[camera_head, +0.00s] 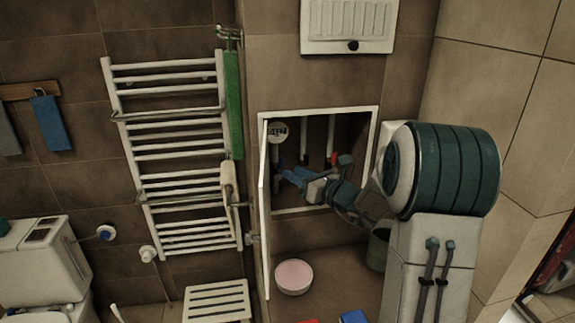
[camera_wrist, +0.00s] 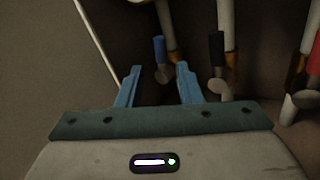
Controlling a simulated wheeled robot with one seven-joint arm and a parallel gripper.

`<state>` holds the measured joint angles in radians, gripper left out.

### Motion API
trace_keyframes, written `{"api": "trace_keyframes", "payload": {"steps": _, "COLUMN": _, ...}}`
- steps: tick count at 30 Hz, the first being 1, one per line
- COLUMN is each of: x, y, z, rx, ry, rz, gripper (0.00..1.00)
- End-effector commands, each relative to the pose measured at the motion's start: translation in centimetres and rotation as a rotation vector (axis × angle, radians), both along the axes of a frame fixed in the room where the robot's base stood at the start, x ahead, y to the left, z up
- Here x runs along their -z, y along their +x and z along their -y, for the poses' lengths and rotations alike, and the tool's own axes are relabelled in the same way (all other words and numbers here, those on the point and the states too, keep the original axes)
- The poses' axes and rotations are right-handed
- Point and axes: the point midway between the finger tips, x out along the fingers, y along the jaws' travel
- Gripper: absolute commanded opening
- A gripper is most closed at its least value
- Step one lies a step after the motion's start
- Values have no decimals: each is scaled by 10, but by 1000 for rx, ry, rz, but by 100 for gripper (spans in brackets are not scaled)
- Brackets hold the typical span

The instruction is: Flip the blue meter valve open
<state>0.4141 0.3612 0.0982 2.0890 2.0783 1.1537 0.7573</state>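The blue valve handle (camera_wrist: 159,49) shows in the wrist view as a short upright blue lever beside a pale pipe with a brass-coloured fitting. My gripper (camera_wrist: 158,68) has two blue fingers that stand apart with nothing held between them. The blue handle appears just beyond the fingertips, in line with the gap; I cannot tell whether they touch. In the head view my gripper (camera_head: 284,174) reaches into the open wall cabinet, below the round white meter (camera_head: 278,133). The blue handle cannot be made out there, as the blue fingers cover that area.
A black handle (camera_wrist: 216,49) and a red handle (camera_wrist: 314,62) sit on pipes to the right. The open cabinet door (camera_head: 263,200) stands at the left of the opening. A towel radiator (camera_head: 180,150) is further left. A pink basin (camera_head: 294,276) lies on the floor below.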

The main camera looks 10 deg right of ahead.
Motion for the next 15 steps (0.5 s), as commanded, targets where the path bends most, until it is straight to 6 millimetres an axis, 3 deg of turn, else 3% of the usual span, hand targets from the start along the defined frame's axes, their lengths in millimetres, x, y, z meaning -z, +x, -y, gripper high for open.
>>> {"api": "trace_keyframes", "payload": {"steps": 6, "x": -1, "y": 27, "z": -18, "rx": 1, "ry": 1, "rz": 0, "gripper": 33}}
{"api": "trace_keyframes", "payload": {"steps": 15, "x": 0, "y": 37, "z": -23, "rx": 4, "ry": 0, "rz": -1, "gripper": 33}}
